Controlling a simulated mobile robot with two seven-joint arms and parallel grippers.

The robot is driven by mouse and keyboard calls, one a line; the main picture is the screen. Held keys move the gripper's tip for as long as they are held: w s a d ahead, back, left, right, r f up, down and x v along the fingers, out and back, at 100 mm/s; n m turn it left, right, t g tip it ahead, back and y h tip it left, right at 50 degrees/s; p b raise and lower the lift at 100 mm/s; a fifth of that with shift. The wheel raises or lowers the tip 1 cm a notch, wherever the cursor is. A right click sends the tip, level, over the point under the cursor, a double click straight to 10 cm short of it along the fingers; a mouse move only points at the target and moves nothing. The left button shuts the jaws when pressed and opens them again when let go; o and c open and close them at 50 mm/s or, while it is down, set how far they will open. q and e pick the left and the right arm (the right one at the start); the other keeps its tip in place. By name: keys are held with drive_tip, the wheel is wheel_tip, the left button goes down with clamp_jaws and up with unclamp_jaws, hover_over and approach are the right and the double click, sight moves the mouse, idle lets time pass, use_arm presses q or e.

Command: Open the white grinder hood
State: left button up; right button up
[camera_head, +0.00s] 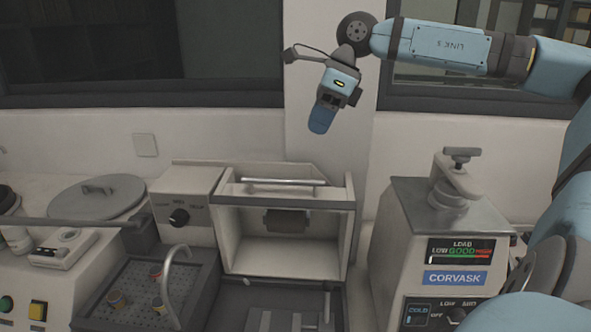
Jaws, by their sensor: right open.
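The white grinder hood (231,215) is a box-like housing at the middle of the bench. Its front is uncovered, and a dark block (287,221) shows inside. A metal bar handle (283,183) runs across its top edge. My right gripper (322,118) is open and empty, pointing down above and slightly right of the handle in the picture, apart from it. Its blue finger is seen nearly edge-on, so the gap is hard to see. My left gripper is out of view.
Left of the hood are a dial panel (197,205), a perforated tray (133,282) with small coloured pieces, and a curved spout (170,275). A grey round lid (97,198) lies farther left. A CORVASK machine (449,240) with a top clamp stands right, across a narrow gap.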

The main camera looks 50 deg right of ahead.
drive_tip(key=p+x, duration=0.1)
drive_tip(key=x, duration=1.1)
clamp_jaws()
